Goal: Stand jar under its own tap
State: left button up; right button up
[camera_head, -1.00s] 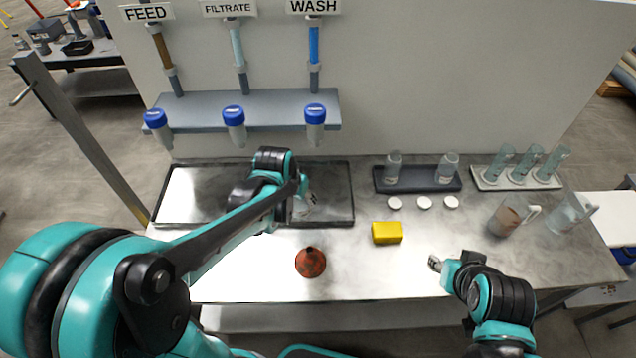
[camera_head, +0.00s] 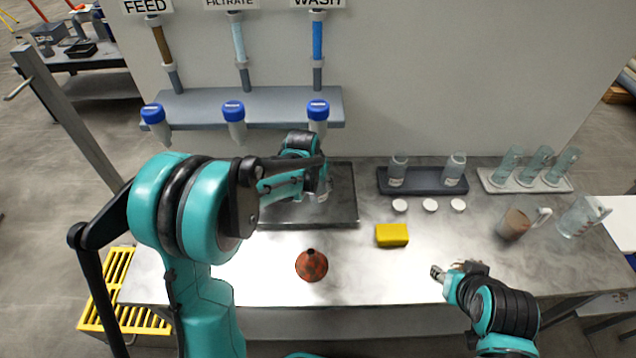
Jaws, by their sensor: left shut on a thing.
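My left gripper (camera_head: 321,188) is over the dark-rimmed tray (camera_head: 356,195), below and close to the wash tap. It is shut on a small clear jar (camera_head: 322,196), mostly hidden by the fingers, so its label and whether it touches the tray cannot be told. Three blue-capped taps hang from the grey shelf: the feed tap (camera_head: 153,115), the filtrate tap (camera_head: 234,112) and the wash tap (camera_head: 318,112). Two clear jars (camera_head: 397,172) (camera_head: 454,169) stand in a dark holder. My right gripper (camera_head: 438,273) is over the table's front right; its jaw state is unclear.
A yellow block (camera_head: 392,235) and a red-brown funnel-like flask (camera_head: 311,265) stand in the middle. Three white lids (camera_head: 429,205) lie before the jar holder (camera_head: 425,186). Tall cylinders (camera_head: 538,163) and two jugs (camera_head: 514,224) (camera_head: 577,217) are at right.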

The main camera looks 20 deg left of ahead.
pick_arm(q)
jog(key=shift+s, duration=0.1)
jog(key=shift+f, duration=0.15)
jog(key=o, duration=1.1)
jog(key=shift+o, duration=0.2)
jog(key=shift+r, duration=0.25)
jog(key=d+p+v, duration=0.1)
jog(key=p+v, duration=0.3)
jog(key=v, duration=0.7)
jog(key=s+r+n+t, duration=0.1)
jog(key=s+r, duration=0.3)
jog(key=s, duration=1.7)
jog(key=shift+s+a+t+y, duration=0.2)
jog(key=shift+a+t+y, duration=0.1)
jog(key=shift+t, duration=0.5)
